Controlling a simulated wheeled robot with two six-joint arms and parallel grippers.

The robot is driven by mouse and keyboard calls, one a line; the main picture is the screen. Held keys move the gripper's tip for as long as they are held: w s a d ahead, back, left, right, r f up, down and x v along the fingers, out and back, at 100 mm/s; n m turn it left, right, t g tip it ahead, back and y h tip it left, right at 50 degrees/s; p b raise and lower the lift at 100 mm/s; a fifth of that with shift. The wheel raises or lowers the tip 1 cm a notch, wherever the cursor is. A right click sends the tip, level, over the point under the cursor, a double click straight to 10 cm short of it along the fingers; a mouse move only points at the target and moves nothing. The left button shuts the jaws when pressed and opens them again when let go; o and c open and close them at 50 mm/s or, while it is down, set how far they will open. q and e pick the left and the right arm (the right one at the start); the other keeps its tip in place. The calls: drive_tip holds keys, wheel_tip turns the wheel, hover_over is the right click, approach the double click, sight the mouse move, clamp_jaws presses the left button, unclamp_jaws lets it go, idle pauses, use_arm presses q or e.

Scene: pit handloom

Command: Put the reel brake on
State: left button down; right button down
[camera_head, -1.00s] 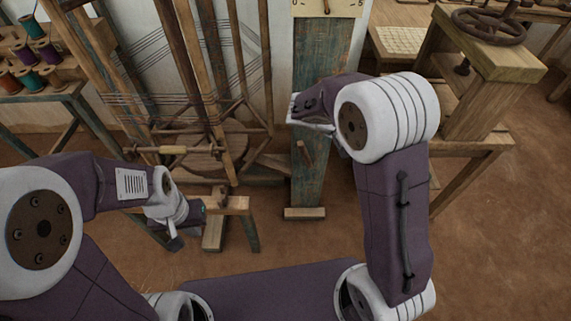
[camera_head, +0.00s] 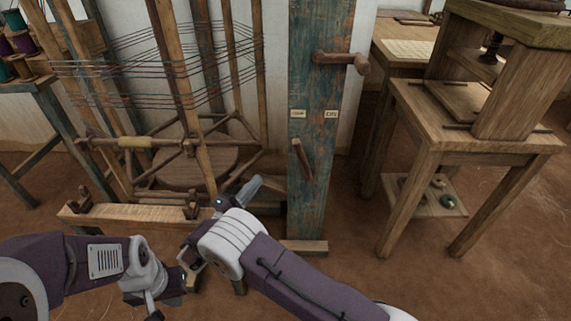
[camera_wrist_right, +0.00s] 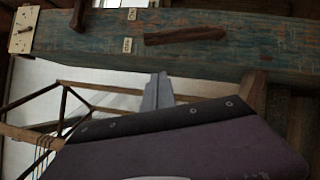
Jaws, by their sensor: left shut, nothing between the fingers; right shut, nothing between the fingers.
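A short wooden lever (camera_head: 302,159) is on the blue-green worn post (camera_head: 318,215), its upper end tilted slightly left. Two small pale labels, the left (camera_head: 297,113) and the right (camera_head: 331,114), sit above it; their lettering is too small to read surely. The lever also shows in the right wrist view (camera_wrist_right: 185,35), clear of my gripper. My right gripper (camera_head: 251,187) is shut and empty, left of the post and below the lever's level; its fingers also show in the right wrist view (camera_wrist_right: 157,90). My left gripper (camera_head: 176,292) is shut and empty at lower left.
A wooden peg handle (camera_head: 342,60) juts from the post higher up. The reel frame with threads (camera_head: 160,65) stands left of the post, behind a low wooden rail (camera_head: 130,215). A wooden stand (camera_head: 475,140) is at right. Floor between post and stand is open.

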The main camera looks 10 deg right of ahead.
drive_tip(key=s+d+b+x, duration=0.1)
drive_tip(key=b+x, duration=0.4)
drive_tip(key=x, duration=0.8)
drive_tip(key=shift+s+d+r, duration=0.35)
drive_tip(key=shift+s+r, duration=0.05)
drive_tip(key=shift+s, duration=0.2)
drive_tip(key=s+d+r+m+g+y+b, duration=0.2)
drive_tip(key=d+m, duration=0.3)
drive_tip(key=d, duration=0.4)
drive_tip(key=shift+s+d+m+g+y+b, duration=0.3)
drive_tip(key=shift+s+m+g+b, duration=0.1)
drive_tip(key=shift+b, duration=0.2)
